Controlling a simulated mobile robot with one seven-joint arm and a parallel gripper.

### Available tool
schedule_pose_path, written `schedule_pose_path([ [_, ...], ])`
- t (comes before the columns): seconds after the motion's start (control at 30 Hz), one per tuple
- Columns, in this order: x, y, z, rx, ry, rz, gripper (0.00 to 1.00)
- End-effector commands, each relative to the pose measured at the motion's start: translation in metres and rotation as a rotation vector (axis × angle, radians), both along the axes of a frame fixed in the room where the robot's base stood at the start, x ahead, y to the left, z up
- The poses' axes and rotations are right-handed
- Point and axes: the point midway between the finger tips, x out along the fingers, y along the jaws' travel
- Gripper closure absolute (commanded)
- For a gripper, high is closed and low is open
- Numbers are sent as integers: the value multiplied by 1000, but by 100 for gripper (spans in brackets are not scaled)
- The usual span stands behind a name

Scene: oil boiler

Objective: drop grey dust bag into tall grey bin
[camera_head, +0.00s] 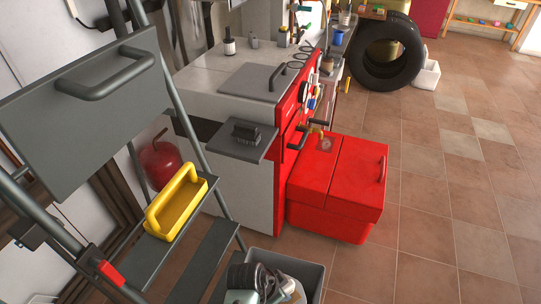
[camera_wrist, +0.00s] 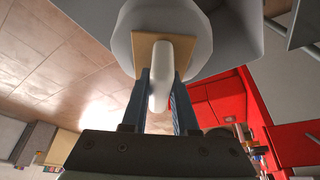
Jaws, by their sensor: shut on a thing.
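In the wrist view, my gripper (camera_wrist: 160,82) is shut on a pale tab at the tan square collar of the grey dust bag (camera_wrist: 190,28). The bag's rounded, pale grey body lies beyond the fingertips. A larger grey surface (camera_wrist: 238,25) shows behind the bag; it looks like the bin's wall. In the head view, an open grey bin (camera_head: 314,276) stands at the bottom edge, its lower part cut off. Dark and pale shapes overlap its opening, and I cannot tell there which are my gripper or the bag. Whether the bag is inside the rim is unclear.
A red lidded chest (camera_head: 335,185) stands behind the bin, beside a red-fronted boiler (camera_head: 290,115). A grey ladder (camera_head: 205,265) with a yellow-handled tray (camera_head: 178,207) is close at left. The tiled floor at right is clear.

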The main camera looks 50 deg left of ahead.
Motion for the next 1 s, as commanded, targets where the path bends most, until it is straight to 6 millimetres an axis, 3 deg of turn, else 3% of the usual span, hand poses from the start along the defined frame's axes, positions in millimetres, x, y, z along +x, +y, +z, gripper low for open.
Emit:
schedule_pose_path([
  [0.27,1,1,0,2,-3,1,100],
  [0.3,1,1,0,2,-3,1,66],
  [0.47,1,1,0,2,-2,1,38],
  [0.77,-1,0,-1,-1,2,1,38],
  [1.0,-9,1,24,3,-2,1,38],
])
